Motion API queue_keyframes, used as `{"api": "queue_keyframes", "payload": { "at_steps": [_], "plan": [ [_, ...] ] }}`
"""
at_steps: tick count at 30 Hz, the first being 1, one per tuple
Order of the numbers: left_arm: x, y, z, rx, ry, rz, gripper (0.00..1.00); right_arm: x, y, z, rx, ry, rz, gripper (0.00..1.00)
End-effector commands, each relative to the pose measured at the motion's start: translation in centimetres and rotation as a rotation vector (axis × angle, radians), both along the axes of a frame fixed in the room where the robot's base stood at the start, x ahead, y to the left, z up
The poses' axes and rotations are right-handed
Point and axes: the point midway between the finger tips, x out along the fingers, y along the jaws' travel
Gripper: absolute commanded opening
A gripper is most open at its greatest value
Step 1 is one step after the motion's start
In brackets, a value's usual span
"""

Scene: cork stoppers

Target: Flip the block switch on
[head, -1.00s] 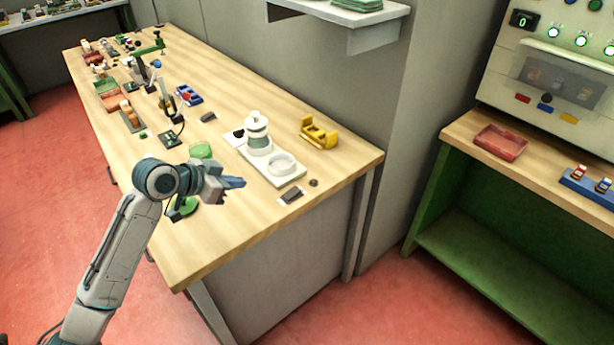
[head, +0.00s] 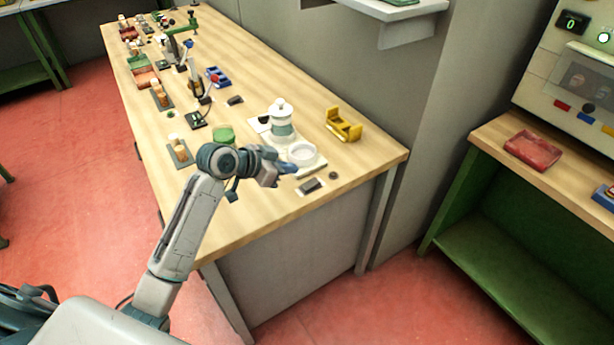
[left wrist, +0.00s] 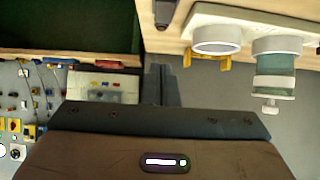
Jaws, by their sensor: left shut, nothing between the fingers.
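A small dark block on a pale plate (head: 311,186) lies near the front right corner of the wooden table (head: 250,215). It looks like the block switch, but it is too small to tell its setting. A dark block also shows at the top of the left wrist view (left wrist: 163,12). My left gripper (head: 287,169) is shut and empty, a little left of the dark block in the head view and apparently above the table. Its fingers (left wrist: 163,85) show together in the left wrist view. My right gripper is out of view.
A white base with a ring and a white-and-green jar (head: 281,125) stands just behind the gripper. A yellow holder (head: 343,125) and a small dark disc (head: 333,175) are nearby. A green container (head: 223,133) is to the left.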

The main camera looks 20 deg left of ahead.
Motion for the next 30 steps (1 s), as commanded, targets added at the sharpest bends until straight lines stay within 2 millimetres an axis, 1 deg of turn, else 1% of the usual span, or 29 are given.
{"api": "queue_keyframes", "payload": {
  "at_steps": [1,6,9,13,18,24,30],
  "plan": [
    [0.6,-0.7,-0.3,-0.006,0.003,-0.001,0.0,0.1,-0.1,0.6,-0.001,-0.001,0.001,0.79],
    [3.0,-2.5,-2.2,-0.006,0.003,-0.001,0.0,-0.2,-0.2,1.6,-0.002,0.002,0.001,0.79],
    [4.0,-3.4,-3.5,-0.003,0.005,-0.001,0.0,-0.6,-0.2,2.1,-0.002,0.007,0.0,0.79],
    [4.2,-3.4,-5.5,0.0,0.005,-0.001,0.0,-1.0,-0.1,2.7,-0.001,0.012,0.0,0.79],
    [4.4,-3.5,-6.9,0.001,0.002,-0.001,0.0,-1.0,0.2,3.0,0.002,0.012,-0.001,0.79],
    [4.4,-3.5,-7.3,0.001,0.0,-0.001,0.0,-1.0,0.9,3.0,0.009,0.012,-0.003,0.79],
    [4.5,-3.5,-7.2,0.003,0.003,-0.001,0.0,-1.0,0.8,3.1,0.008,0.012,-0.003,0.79]
  ]
}}
